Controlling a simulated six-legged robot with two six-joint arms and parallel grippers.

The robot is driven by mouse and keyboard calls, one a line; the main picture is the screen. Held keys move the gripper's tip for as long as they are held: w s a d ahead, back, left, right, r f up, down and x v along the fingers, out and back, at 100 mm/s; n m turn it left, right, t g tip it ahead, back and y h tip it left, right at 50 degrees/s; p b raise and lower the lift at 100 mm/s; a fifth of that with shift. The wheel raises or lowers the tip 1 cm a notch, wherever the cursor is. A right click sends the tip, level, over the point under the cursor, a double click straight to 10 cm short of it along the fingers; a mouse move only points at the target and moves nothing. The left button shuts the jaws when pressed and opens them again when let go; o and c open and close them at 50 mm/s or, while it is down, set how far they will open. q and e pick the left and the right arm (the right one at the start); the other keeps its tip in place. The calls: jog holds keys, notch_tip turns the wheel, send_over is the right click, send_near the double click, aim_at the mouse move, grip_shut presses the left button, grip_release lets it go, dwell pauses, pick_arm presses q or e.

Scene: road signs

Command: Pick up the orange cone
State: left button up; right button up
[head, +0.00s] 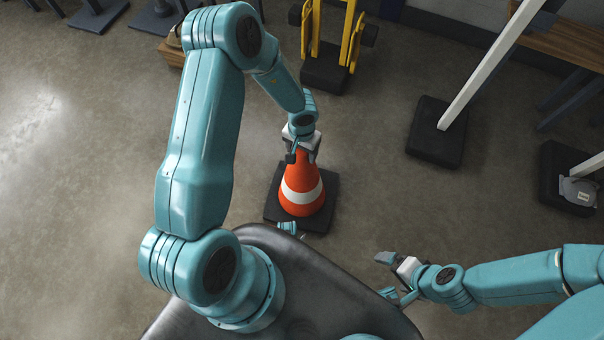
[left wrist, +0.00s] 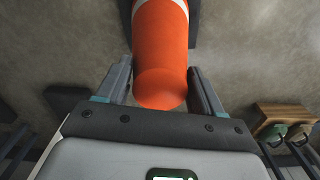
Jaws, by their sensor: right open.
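The orange cone (head: 293,181) with a white band stands upright on a dark square base (head: 331,205) on the floor, just beyond my body's front edge. My left gripper (head: 303,153) is over the cone's top, pointing down. In the left wrist view, the fingers of my left gripper (left wrist: 160,82) are on either side of the cone's orange top (left wrist: 160,55). The fingertips are very near its sides; I cannot tell whether they press on it. My right gripper (head: 389,277) is open and empty, low at the right, away from the cone.
A yellow frame on a black base (head: 324,75) stands behind the cone. A white post (head: 480,75) rises from another black base (head: 432,145) at the right. A wooden bench (head: 570,45) is at the top right. The floor right of the cone is clear.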

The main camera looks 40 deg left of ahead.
pick_arm(q)
grip_shut()
notch_tip(320, 180, up, 10)
jog(key=p, duration=0.6)
jog(key=shift+p, duration=0.3)
